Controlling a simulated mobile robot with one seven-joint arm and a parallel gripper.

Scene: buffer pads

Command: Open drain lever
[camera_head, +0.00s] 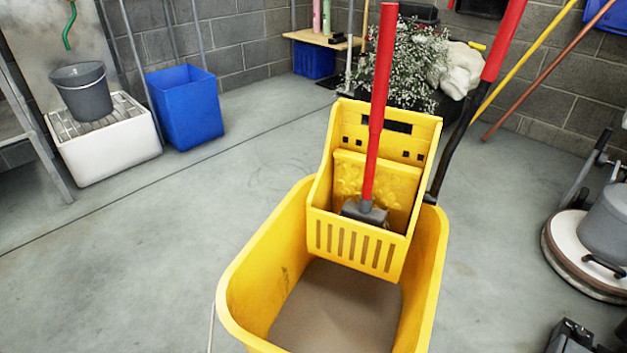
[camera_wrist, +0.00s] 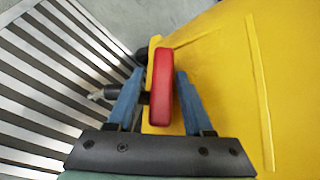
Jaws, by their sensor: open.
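The red drain lever (camera_wrist: 161,102) shows in the wrist view, in front of the yellow mop bucket's outer wall (camera_wrist: 222,80). A dark shaft and pale metal end stick out to its left. My gripper (camera_wrist: 158,76) is open, with one blue finger on each side of the lever. I cannot tell whether either finger touches it. In the head view, the yellow mop bucket (camera_head: 262,262) stands on the floor with brownish water inside. The lever and my gripper are hidden in that view.
A slatted metal grate (camera_wrist: 45,85) lies left of the lever. A yellow wringer (camera_head: 425,133) with a red-handled mop (camera_head: 383,75) sits on the bucket. A blue bin (camera_head: 185,108), white basin (camera_head: 108,160) and floor machine (camera_head: 590,240) stand around.

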